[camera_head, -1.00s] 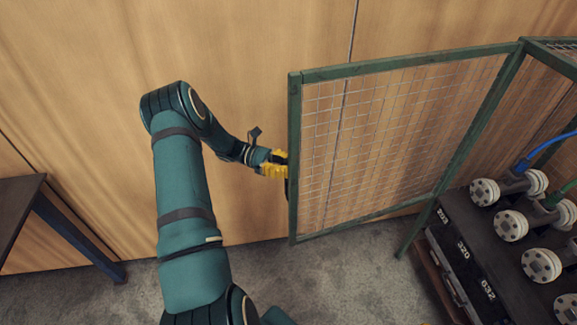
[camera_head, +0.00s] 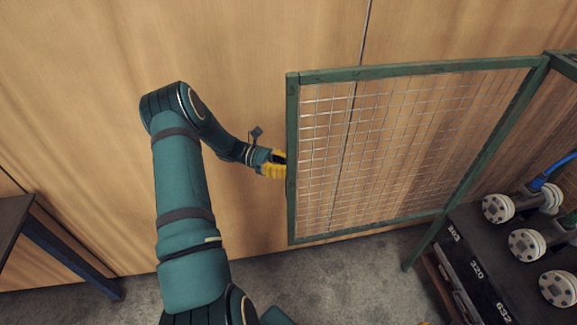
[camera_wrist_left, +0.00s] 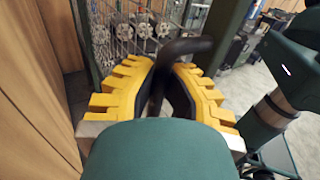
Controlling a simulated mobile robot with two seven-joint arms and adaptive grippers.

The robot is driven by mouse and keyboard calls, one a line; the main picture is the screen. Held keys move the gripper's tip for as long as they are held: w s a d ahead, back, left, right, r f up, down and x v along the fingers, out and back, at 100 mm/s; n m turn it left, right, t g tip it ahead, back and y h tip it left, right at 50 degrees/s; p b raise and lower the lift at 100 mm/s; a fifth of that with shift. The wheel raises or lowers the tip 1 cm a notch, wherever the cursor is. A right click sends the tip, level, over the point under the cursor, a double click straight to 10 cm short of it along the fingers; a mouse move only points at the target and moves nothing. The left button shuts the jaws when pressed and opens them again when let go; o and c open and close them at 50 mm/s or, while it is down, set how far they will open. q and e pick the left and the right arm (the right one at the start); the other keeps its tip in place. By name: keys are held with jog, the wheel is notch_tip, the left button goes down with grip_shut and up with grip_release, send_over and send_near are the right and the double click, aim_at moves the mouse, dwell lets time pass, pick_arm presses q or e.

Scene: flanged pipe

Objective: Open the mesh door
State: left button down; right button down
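The mesh door (camera_head: 415,150) has a green frame and wire grid. It stands swung out from the green cage, its free edge at the picture's middle. My left gripper (camera_head: 275,163) is at that free edge, on its left side. In the left wrist view the yellow fingers (camera_wrist_left: 163,92) are closed around a bent black handle (camera_wrist_left: 187,46) in front of the green door post (camera_wrist_left: 232,30). The handle is mostly hidden in the head view. Only a yellow sliver at the bottom edge, likely my right gripper (camera_head: 425,323), shows; its state is hidden.
A dark rack (camera_head: 470,255) with numbered labels and several white flanged pipe parts (camera_head: 528,243) stands at the right, by the cage. A dark table (camera_head: 15,222) is at the left. A wooden wall (camera_head: 250,40) runs behind. Grey floor (camera_head: 345,280) is free below the door.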

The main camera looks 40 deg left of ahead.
pick_arm(q)
jog(key=shift+s+a+f, duration=0.1)
jog(key=shift+a, duration=0.15)
jog(key=c, duration=1)
grip_release()
jog(key=shift+s, duration=0.1)
jog(key=v, duration=1.2)
jog(key=shift+s, duration=0.1)
